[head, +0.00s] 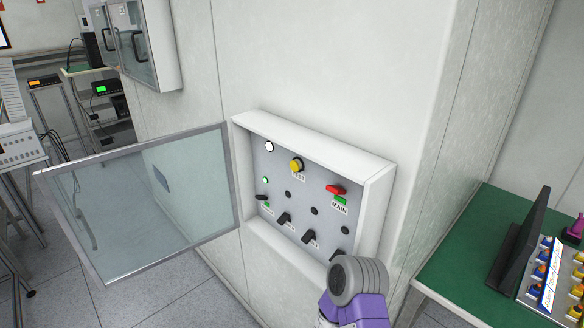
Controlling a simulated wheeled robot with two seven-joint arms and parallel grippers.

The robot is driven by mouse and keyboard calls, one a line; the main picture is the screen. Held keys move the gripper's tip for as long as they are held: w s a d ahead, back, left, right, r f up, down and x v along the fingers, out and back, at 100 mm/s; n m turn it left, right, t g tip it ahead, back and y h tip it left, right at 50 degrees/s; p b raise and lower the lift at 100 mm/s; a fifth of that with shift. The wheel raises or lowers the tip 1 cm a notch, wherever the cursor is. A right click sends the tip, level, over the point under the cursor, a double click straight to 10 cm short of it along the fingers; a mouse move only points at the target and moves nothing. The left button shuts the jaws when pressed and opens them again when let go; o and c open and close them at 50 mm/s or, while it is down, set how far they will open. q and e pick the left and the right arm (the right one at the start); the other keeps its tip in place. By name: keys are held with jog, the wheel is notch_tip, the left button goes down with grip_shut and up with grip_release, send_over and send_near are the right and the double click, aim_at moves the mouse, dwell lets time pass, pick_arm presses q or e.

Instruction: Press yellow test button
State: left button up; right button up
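The yellow test button (296,164) sits on a grey panel inside a white wall box (318,142), with a "TEST" label just below it. The box's glass door (150,200) is swung open to the left, so the button is uncovered. A purple and grey part of my arm shows below the box, at its lower right corner, and nothing of mine touches the button. Neither of my grippers shows in this view.
A green-topped table (450,250) with a dark screen (518,240) stands at right. Free room lies before the panel.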

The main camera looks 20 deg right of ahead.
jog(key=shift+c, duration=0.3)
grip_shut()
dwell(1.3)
